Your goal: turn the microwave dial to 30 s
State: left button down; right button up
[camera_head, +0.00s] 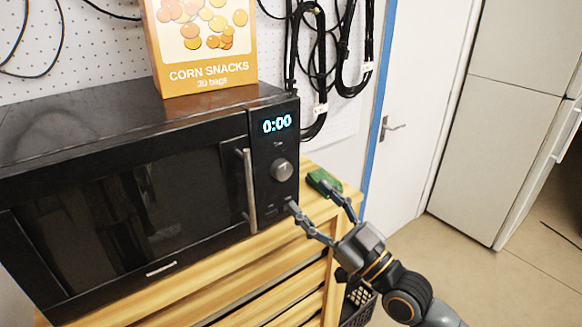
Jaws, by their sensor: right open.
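The black microwave (120,190) stands on a wooden shelf unit at the left, with its door shut. Its round silver dial (282,170) sits on the control panel under a lit display (277,123) that reads 0:00. My right gripper (307,193) comes in from the lower right and is open, its fingers apart. One fingertip is near the lower part of the panel, below the dial. The other is beside a small green object right of the microwave. No finger is seen on the dial. My left gripper is not in view.
An orange corn snacks box (203,45) stands on the microwave. The vertical door handle (249,190) juts out left of the dial. The green object (323,182) lies on the wooden top (205,270). Black cables (318,60) hang on the pegboard behind.

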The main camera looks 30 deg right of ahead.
aim_at(286, 172)
jog(key=p+x, duration=0.2)
jog(key=x, duration=0.3)
jog(key=shift+w+r, duration=0.2)
jog(key=shift+r, duration=0.05)
jog(key=shift+w+a+p, duration=0.2)
jog(key=shift+w+p, duration=0.2)
jog(key=shift+w, duration=0.1)
jog(key=c, duration=1.2)
